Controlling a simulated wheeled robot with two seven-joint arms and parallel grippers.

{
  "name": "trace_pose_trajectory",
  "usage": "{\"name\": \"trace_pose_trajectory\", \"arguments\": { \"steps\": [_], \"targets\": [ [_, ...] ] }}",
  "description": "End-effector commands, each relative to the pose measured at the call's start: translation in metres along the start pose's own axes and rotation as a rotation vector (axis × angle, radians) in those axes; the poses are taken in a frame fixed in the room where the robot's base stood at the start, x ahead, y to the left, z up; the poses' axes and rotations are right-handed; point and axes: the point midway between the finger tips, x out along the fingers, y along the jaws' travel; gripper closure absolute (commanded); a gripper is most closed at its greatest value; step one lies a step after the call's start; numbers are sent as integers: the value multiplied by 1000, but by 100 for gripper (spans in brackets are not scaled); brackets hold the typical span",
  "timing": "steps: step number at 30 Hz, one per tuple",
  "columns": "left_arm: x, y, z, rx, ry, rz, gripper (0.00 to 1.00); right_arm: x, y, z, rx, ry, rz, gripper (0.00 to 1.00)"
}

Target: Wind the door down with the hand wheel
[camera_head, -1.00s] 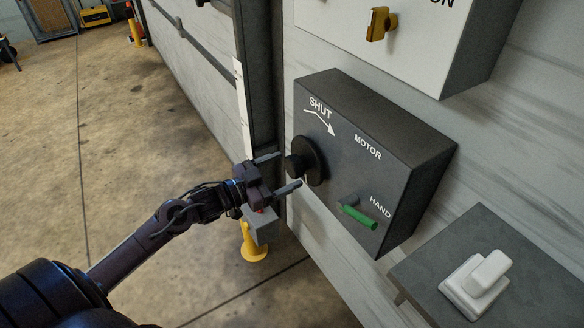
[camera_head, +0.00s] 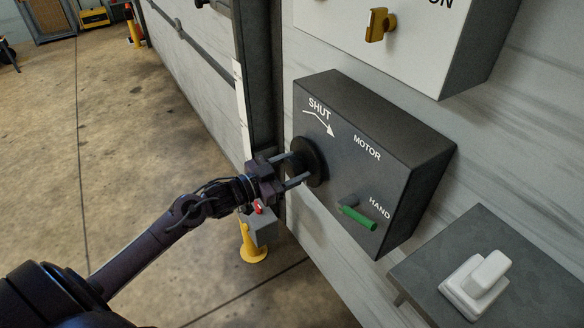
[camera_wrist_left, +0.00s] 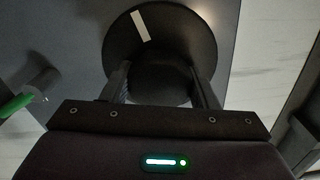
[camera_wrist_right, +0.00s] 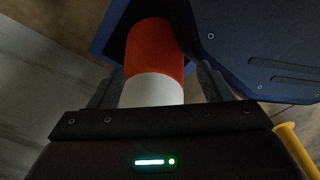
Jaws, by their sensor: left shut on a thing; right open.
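The hand wheel (camera_head: 315,160) is a black round disc with a protruding hub on the dark box marked SHUT, MOTOR and HAND. My left gripper (camera_head: 297,170) is shut on the wheel's hub, a finger on each side. In the left wrist view the disc (camera_wrist_left: 190,30) carries a white mark near its top, and the hub (camera_wrist_left: 160,80) sits between the fingers. The green-handled lever (camera_head: 357,217) is beside the word HAND. The grey door (camera_head: 205,50) stands left of the box. My right gripper (camera_wrist_right: 155,85) shows only in its wrist view and is open.
A red and white cylinder (camera_wrist_right: 155,50) is between my right fingers' span, near a dark blue body (camera_wrist_right: 250,40). A yellow knob (camera_head: 378,24) is on the panel above. A shelf (camera_head: 515,245) with a white switch-like object (camera_head: 478,283) is lower right. A yellow post (camera_head: 252,243) stands below.

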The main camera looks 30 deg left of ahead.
Motion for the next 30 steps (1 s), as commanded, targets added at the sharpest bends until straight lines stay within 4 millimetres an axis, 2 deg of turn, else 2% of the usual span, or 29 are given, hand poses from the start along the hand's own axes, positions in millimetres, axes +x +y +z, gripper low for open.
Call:
{"name": "trace_pose_trajectory", "arguments": {
  "steps": [5, 9, 13, 18, 19, 23, 30],
  "targets": [
    [0, 0, -1, 86, 0, 1, 69, -3, 0, 1, 0, 3, 0, 27],
    [0, 0, 0, 179, 0, 0, 69, 0, 0, 13, 0, -7, 0, 27],
    [0, 0, 0, 198, 0, 0, 69, 2, 0, 19, -1, -18, 0, 27],
    [0, 0, 0, 197, 1, 0, 69, 2, 0, 18, -1, -16, 0, 27],
    [0, 0, 0, 196, 0, 0, 44, 2, 0, 17, -1, -15, 0, 27],
    [0, 0, 0, 196, 1, 0, 27, 1, 0, 12, -2, -7, 0, 27],
    [0, 0, 0, 195, 1, 0, 24, 0, 1, 4, -2, 5, 1, 27]
  ]
}}
